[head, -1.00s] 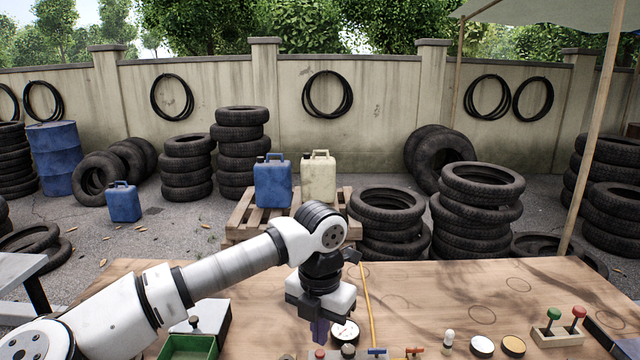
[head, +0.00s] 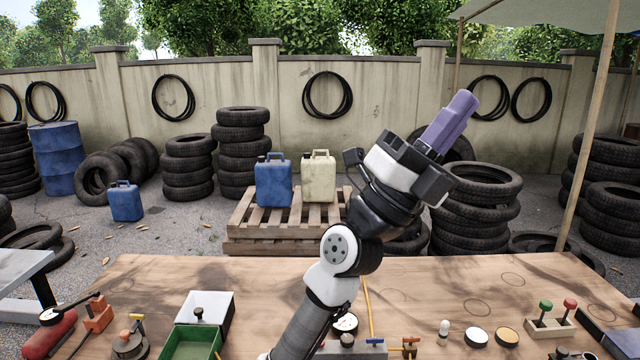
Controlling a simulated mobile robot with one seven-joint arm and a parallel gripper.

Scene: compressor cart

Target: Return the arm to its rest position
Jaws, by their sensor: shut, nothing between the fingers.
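My gripper (head: 462,108) is raised high above the wooden table (head: 150,275), right of the picture's middle. Its purple fingers point up and to the right, away from the table, and are closed together with nothing between them. My arm rises from the bottom edge and bends at a joint below the gripper. The arm hides part of the table's middle and some of the tyres behind.
The table's back middle is mostly clear. Tyres and a pallet (head: 275,240) stand beyond.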

